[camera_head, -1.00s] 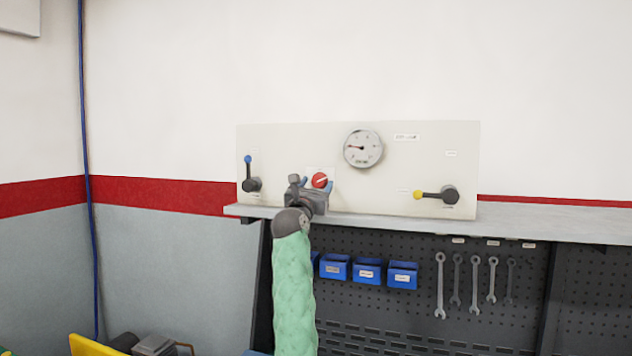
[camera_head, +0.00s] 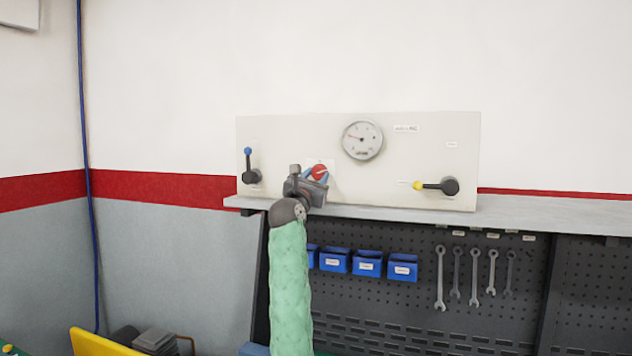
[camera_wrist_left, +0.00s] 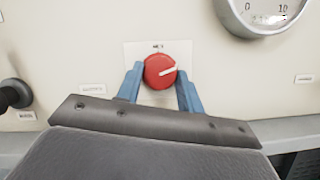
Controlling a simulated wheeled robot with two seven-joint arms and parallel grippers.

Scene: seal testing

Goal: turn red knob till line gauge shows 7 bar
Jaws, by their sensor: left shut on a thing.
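The red knob (camera_head: 319,171) is on the pale panel, left of centre and below the gauge. Its white line points right and slightly up in the left wrist view, where the knob (camera_wrist_left: 159,71) sits between two blue fingers. My left gripper (camera_head: 318,178) is shut on the knob, one finger at each side (camera_wrist_left: 160,82). The round line gauge (camera_head: 362,140) has a white face; its needle points left and slightly up, but the value is too small to read. In the left wrist view only the gauge's lower part (camera_wrist_left: 262,12) shows. My right gripper is not in view.
The panel (camera_head: 290,135) stands on a grey shelf (camera_head: 540,214). A blue-tipped lever (camera_head: 249,168) is at left and a yellow-tipped lever (camera_head: 437,187) at right. Blue bins (camera_head: 367,264) and several wrenches (camera_head: 440,278) hang below the shelf.

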